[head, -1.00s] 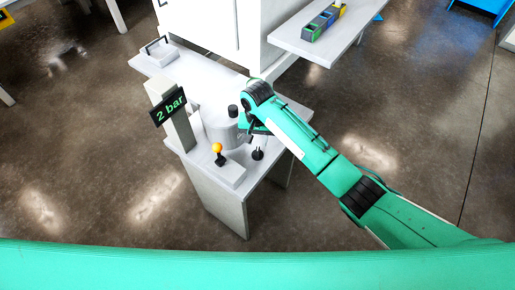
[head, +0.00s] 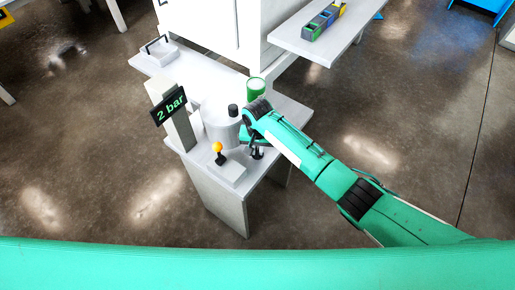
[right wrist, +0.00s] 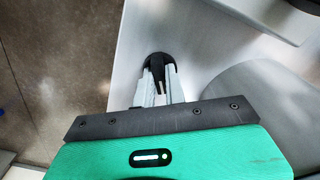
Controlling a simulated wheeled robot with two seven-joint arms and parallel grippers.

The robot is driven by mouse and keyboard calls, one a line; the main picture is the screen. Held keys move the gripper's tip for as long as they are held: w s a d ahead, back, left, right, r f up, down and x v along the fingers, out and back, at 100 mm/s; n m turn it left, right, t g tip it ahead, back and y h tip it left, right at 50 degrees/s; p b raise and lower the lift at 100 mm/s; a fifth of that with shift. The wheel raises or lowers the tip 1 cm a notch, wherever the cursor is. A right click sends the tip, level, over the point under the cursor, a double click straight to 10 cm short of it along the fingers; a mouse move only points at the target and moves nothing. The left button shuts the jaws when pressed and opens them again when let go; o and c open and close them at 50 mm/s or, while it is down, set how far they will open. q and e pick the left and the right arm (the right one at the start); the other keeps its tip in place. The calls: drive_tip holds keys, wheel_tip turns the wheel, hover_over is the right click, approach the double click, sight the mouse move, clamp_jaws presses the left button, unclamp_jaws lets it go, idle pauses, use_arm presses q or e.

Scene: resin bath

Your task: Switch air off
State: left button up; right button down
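The black valve lever on a round black base (head: 257,154) sits on the white bench top, right of the small white box with the orange-knobbed lever (head: 217,148). The 2 bar display (head: 170,106) is lit green on a grey post. My right gripper (head: 254,146) reaches down at the black lever and partly hides it. In the right wrist view, the silver fingers (right wrist: 160,92) are fairly close together, with the black lever (right wrist: 157,62) at and between their tips. Whether they press on it cannot be told. My left gripper is out of view.
A white shelf (head: 290,38) holds coloured bins (head: 323,22). Open floor lies right of the bench (head: 203,185).

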drive_tip(key=shift+r+n+p, duration=0.15)
drive_tip(key=shift+n+p, duration=0.8)
drive_tip(key=shift+n, duration=0.15)
drive_tip(key=n+p, duration=0.1)
drive_tip(key=n, duration=0.1)
drive_tip(key=shift+n, duration=0.4)
drive_tip(key=n+p, duration=0.1)
drive_tip(key=n, duration=0.2)
drive_tip(key=shift+p, duration=0.35)
drive_tip(key=shift+n+p, duration=0.35)
drive_tip(key=shift+n, duration=1.55)
drive_tip(key=c, duration=1.5)
unclamp_jaws()
drive_tip(key=shift+o, duration=0.2)
